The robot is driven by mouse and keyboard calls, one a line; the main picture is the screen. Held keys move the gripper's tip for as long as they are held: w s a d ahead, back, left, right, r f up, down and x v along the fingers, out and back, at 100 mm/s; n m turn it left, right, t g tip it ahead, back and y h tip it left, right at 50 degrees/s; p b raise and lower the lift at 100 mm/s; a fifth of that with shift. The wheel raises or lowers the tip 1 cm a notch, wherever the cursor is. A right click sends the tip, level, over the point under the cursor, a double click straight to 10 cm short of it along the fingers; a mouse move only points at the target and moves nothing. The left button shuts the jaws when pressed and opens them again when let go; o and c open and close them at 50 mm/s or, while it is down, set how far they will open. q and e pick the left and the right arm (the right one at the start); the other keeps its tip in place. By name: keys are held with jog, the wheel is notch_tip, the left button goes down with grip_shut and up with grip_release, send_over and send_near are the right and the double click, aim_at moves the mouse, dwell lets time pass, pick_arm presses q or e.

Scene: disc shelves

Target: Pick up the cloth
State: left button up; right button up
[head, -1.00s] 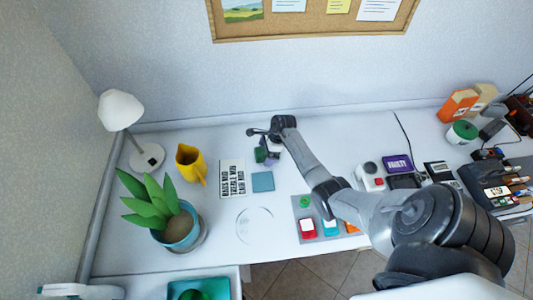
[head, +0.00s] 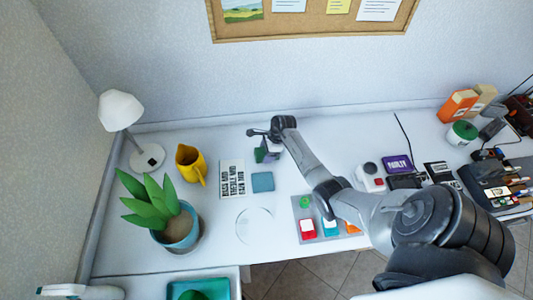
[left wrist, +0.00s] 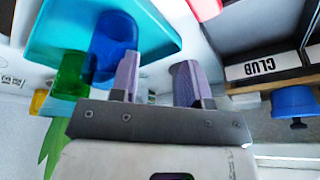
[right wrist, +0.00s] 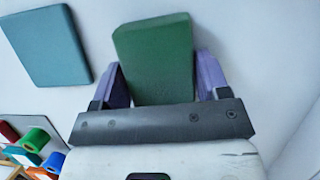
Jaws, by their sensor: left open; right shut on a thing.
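My right gripper (head: 268,151) is over the back middle of the white desk. It is shut on a thick green slab, a piece that may be the cloth (right wrist: 155,60), which stands between its purple fingers in the right wrist view. The green piece also shows small in the head view (head: 259,155). A flat teal square (head: 262,182) lies on the desk just in front of it, apart from the gripper; it also shows in the right wrist view (right wrist: 47,45). My left gripper (left wrist: 158,80) is open and empty in its wrist view, near a teal tray (left wrist: 155,30).
A clear round dish (head: 254,226) and a grey tray with coloured pieces (head: 306,229) lie in front. A wall closes the back.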

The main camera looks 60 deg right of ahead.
jog(key=shift+r, duration=0.4)
jog(key=v, duration=0.1)
jog(key=p+v, duration=0.1)
jog(key=v, duration=0.2)
jog(key=shift+w+a+r, duration=0.1)
jog(key=shift+a+r, duration=0.1)
jog(key=shift+a, duration=0.15)
jog(key=s+r+p, duration=0.1)
jog(key=s+r, duration=0.2)
jog(key=s, duration=0.2)
jog(key=s+d+r+p, duration=0.1)
jog(key=s+r, duration=0.2)
jog(key=s, duration=0.2)
jog(key=shift+s, duration=0.25)
jog(key=shift+d+r, duration=0.1)
jog(key=shift+d, duration=0.05)
